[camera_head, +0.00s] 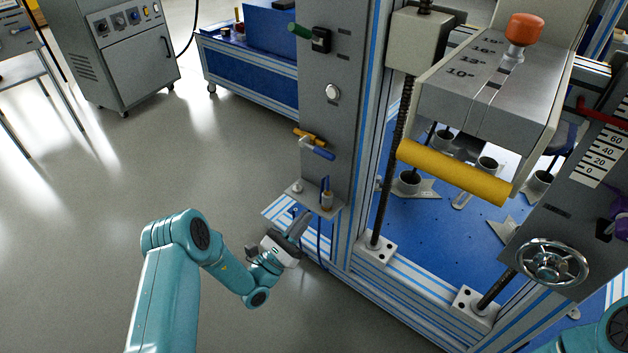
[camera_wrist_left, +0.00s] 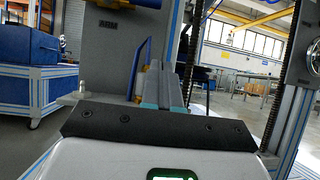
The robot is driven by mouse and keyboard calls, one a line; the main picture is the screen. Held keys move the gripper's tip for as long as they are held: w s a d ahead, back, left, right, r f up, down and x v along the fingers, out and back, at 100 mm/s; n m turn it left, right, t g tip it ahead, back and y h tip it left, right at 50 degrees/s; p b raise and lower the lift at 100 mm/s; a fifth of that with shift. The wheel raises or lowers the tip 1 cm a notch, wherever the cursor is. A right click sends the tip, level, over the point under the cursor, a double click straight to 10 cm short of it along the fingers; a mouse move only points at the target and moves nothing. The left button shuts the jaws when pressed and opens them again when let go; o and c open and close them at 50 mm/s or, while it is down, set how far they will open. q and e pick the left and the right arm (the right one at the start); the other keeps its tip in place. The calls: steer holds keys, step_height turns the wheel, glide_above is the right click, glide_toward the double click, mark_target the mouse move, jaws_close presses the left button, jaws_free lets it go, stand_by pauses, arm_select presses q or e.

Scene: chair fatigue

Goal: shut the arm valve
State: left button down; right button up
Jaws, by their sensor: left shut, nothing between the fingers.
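A small valve with a brass-coloured body and an upright blue lever (camera_head: 326,193) stands on a grey bracket on the left post of the test frame. In the left wrist view a blue lever (camera_wrist_left: 138,62) stands just left of my fingers, near a plate marked ARM (camera_wrist_left: 108,24). My left gripper (camera_head: 302,218) is shut and empty, just below and left of the bracket in the head view. Its grey fingers (camera_wrist_left: 172,92) point ahead and hide part of the valve area in the wrist view. I cannot tell whether they touch the lever. My right gripper is out of view.
Above the bracket, a yellow handle (camera_head: 309,135) and a blue handle (camera_head: 319,152) stick out from the post. A small silver knob (camera_head: 297,187) is at the bracket's left. A handwheel (camera_head: 553,262) is at the right. The floor left of the frame is clear.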

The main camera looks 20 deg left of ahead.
mark_target(318, 151)
arm_select(q)
steer(key=shift+w+a+f+n+t+y, duration=0.1)
steer(key=shift+w+a+n+t+y, duration=0.15)
steer(key=shift+a+n+t+y, duration=0.55)
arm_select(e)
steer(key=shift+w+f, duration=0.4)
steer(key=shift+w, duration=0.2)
arm_select(q)
steer(key=shift+a, duration=0.2)
steer(key=s+r+b+x, duration=0.1)
steer(key=r+b+x, duration=0.1)
steer(key=x, duration=1.1)
steer(key=shift+s+a+b, duration=0.15)
steer(key=shift+s+b, duration=0.1)
steer(key=shift+b, duration=0.65)
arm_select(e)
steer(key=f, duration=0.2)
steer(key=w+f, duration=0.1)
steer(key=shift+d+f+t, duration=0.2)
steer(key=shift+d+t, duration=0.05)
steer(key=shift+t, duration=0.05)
arm_select(q)
steer(key=shift+a, duration=0.1)
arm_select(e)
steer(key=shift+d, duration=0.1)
